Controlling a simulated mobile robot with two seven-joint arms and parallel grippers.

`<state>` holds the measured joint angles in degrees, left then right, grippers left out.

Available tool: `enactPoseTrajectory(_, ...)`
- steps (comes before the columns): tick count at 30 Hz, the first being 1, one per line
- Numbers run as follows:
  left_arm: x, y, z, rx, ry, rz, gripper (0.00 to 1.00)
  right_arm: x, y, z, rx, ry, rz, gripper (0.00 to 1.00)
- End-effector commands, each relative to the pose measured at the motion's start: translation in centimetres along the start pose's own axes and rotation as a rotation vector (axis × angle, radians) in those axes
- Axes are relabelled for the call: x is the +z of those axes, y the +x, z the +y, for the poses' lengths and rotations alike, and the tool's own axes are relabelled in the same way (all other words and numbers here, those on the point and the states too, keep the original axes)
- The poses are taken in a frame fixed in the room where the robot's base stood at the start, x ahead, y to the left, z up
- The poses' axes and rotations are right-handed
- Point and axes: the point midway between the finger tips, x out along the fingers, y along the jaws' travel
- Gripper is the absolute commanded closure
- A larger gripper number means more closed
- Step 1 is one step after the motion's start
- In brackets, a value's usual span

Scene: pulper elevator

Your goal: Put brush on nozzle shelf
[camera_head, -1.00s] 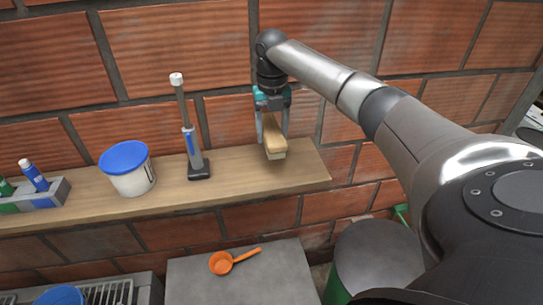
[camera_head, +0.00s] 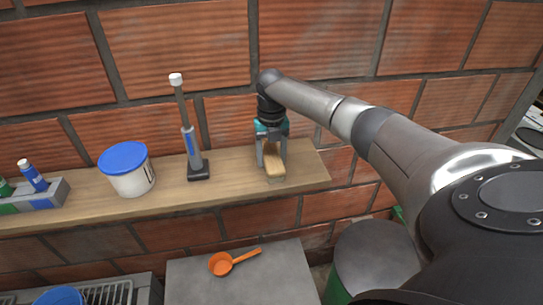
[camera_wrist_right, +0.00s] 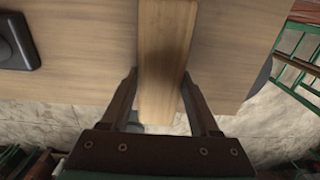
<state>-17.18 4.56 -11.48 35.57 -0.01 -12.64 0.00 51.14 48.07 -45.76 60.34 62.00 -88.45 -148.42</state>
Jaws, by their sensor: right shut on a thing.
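The brush (camera_head: 274,163) has a pale wooden back and is at the right end of the wooden wall shelf (camera_head: 233,178). My right gripper (camera_head: 272,158) points down from above and is shut on the brush. In the right wrist view the brush (camera_wrist_right: 165,60) runs between the two fingers (camera_wrist_right: 158,95) with the shelf (camera_wrist_right: 80,75) behind it. The brush's lower end is at or just above the shelf top; I cannot tell if it touches. My left gripper is in neither view.
On the shelf to the left stand an upright nozzle tool (camera_head: 190,135) on a black base, a white tub (camera_head: 130,172) with a blue lid, and a grey holder (camera_head: 38,196) with bottles. Below, an orange scoop (camera_head: 230,262) lies on a grey surface (camera_head: 245,285).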

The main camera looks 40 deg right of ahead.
Motion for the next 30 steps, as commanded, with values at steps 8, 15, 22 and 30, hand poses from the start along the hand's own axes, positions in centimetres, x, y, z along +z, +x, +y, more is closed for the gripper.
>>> enactPoseTrajectory(8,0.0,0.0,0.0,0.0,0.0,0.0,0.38,0.0,0.1,0.0,0.0,0.0,0.001,0.1)
enactPoseTrajectory(15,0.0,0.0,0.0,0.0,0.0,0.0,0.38,0.0,0.1,0.0,0.0,0.0,0.0,0.08)
enactPoseTrajectory(22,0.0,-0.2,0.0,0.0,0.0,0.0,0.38,0.1,-2.1,0.0,0.002,0.0,-0.003,0.08)
enactPoseTrajectory(30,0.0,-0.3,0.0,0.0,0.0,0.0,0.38,0.1,-8.0,0.1,0.003,0.0,-0.004,0.08)
